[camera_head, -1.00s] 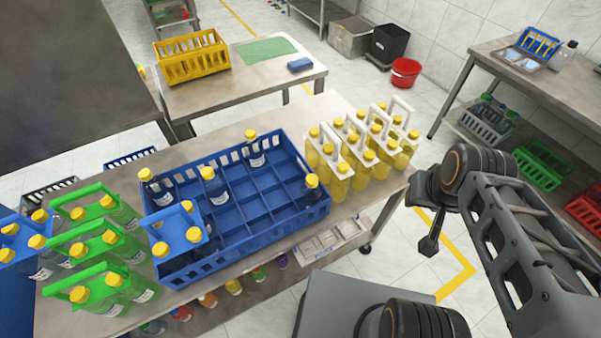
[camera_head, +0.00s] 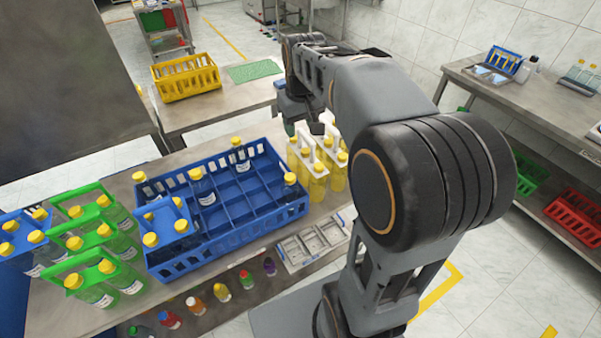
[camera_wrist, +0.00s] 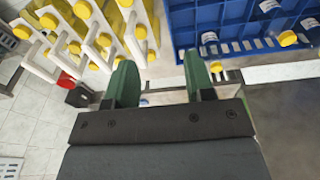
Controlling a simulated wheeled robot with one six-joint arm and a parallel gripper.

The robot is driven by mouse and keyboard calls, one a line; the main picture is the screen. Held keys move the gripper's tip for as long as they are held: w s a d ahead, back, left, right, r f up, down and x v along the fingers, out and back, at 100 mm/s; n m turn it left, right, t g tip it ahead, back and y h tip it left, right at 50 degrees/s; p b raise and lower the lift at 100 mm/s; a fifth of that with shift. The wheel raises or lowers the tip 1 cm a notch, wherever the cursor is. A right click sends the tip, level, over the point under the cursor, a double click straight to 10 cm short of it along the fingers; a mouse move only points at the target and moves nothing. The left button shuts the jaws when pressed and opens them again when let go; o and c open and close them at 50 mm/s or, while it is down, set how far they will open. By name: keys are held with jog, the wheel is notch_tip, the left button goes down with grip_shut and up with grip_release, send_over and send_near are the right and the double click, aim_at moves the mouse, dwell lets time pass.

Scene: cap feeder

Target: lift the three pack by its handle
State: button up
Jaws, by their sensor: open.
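Several packs of yellow bottles (camera_head: 318,180) with white carriers and upright white handles stand side by side at the right end of the table. My arm partly hides them in the head view. In the wrist view the yellow packs (camera_wrist: 135,22) are at the upper left, with white handles (camera_wrist: 93,45) rising toward the camera. My gripper (camera_wrist: 162,82) is open and empty, its two green fingers apart. It is above the yellow packs' end of the table, to the right of the nearest handle in the wrist view, with no handle between the fingers. I cannot tell which pack is meant.
A blue crate (camera_head: 236,238) with some bottles stands left of the yellow packs. A compartment tray (camera_head: 313,243) is at the table's near side. A yellow crate (camera_head: 186,79) stands on the back table.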

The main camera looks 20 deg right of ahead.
jog(key=g, duration=0.1)
send_over(306, 135)
notch_tip(306, 135, down, 7)
jog(key=shift+w+f, duration=0.1)
jog(key=shift+f, duration=0.05)
jog(key=shift+f+p, duration=0.35)
jog(key=shift+f, duration=2.9)
jog(key=shift+c, duration=0.2)
grip_shut()
jog(key=shift+r, duration=0.1)
